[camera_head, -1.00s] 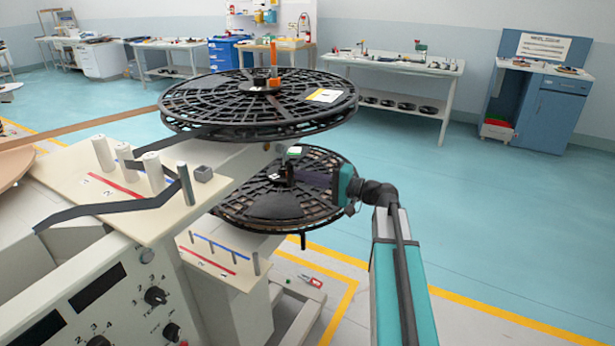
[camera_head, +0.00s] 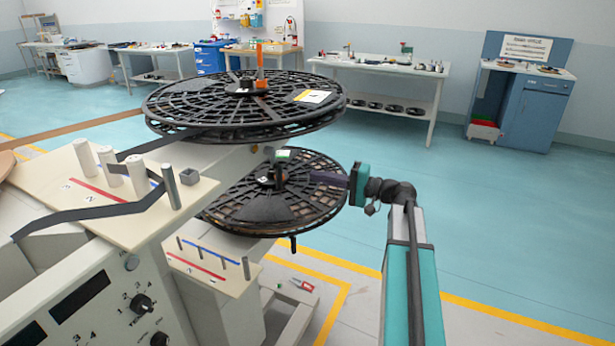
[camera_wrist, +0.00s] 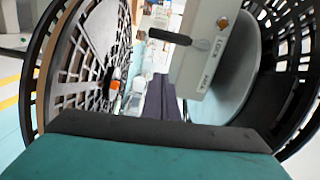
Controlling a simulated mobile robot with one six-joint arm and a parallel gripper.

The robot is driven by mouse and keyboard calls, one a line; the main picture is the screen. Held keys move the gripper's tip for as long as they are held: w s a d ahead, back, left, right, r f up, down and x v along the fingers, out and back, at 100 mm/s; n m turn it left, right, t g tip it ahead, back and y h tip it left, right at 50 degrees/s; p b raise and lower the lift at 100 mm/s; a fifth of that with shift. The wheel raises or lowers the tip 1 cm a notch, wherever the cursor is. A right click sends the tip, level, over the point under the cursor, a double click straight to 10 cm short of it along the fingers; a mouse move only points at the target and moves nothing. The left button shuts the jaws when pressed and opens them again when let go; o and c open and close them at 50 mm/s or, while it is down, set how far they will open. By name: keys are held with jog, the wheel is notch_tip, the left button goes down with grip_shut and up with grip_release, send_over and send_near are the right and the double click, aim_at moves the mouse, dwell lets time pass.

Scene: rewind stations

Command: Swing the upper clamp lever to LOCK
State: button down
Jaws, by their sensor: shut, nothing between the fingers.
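The clamp lever with a black grip (camera_wrist: 170,37) shows in the wrist view on a pale plate (camera_wrist: 226,50). The plate carries the word LOCK beside the lever's pivot and a second, hard-to-read label. The grip sticks out past the plate's left edge, and its setting is unclear. In the head view I cannot make the lever out. My gripper (camera_head: 314,177) is shut and empty, at the right side of the lower reel (camera_head: 285,212) and below the upper reel (camera_head: 185,103). Its dark purple fingers (camera_wrist: 163,95) point toward the plate, apart from the lever.
The reels lie close above and below my gripper, leaving a narrow gap. An orange upright piece (camera_head: 261,70) stands at the upper reel's hub. A console with posts (camera_head: 85,160) and knobs is at left. The floor at right is clear.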

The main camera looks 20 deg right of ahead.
jog(key=v, duration=0.4)
dwell(0.6)
